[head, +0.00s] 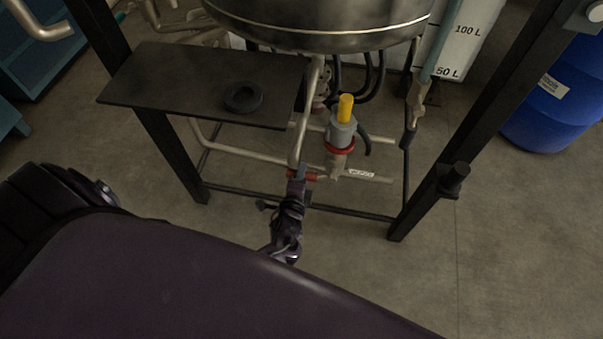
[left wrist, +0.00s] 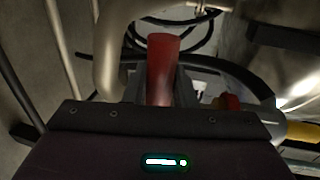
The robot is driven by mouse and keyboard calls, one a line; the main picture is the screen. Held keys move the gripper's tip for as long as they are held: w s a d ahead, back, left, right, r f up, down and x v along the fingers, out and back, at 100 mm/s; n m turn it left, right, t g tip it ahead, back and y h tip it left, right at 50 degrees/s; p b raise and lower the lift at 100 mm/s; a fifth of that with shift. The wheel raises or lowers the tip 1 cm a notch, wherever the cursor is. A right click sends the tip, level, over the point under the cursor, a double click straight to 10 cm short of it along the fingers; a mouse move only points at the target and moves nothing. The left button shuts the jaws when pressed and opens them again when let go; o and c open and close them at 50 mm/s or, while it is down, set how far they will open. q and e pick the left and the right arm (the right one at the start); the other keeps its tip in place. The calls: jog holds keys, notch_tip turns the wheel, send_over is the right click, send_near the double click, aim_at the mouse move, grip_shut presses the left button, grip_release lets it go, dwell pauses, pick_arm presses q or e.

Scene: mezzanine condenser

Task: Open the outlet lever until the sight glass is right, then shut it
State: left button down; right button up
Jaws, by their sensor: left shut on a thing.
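The red outlet lever (head: 309,176) sits low under the steel vessel, left of the pale outlet pipe (head: 372,178), whose white label is too small to read. My left gripper (head: 298,179) is shut on the lever's end. In the left wrist view the red lever (left wrist: 162,62) stands up between the fingers. The sight glass (head: 446,38) is a teal-tinted tube at the right, beside a white scale board (head: 468,42) marked 100 L and 50 L. Its upper part is out of frame, and I cannot make out a liquid level. My right gripper is not in view.
A grey valve body with a yellow cap (head: 345,107) and red ring stands right of the lever. A black shelf (head: 190,82) holds a dark ring (head: 243,97). The steel vessel (head: 320,30) hangs above. Black frame posts flank the space. A blue drum (head: 556,110) stands right.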

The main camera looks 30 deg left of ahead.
pick_arm(q)
jog(key=shift+r, duration=0.1)
jog(key=c, duration=1.2)
grip_release()
jog(key=shift+c, duration=0.2)
jog(key=v, duration=0.7)
jog(key=shift+s+p, duration=0.35)
jog(key=shift+p, duration=0.1)
jog(key=shift+d+r, duration=0.1)
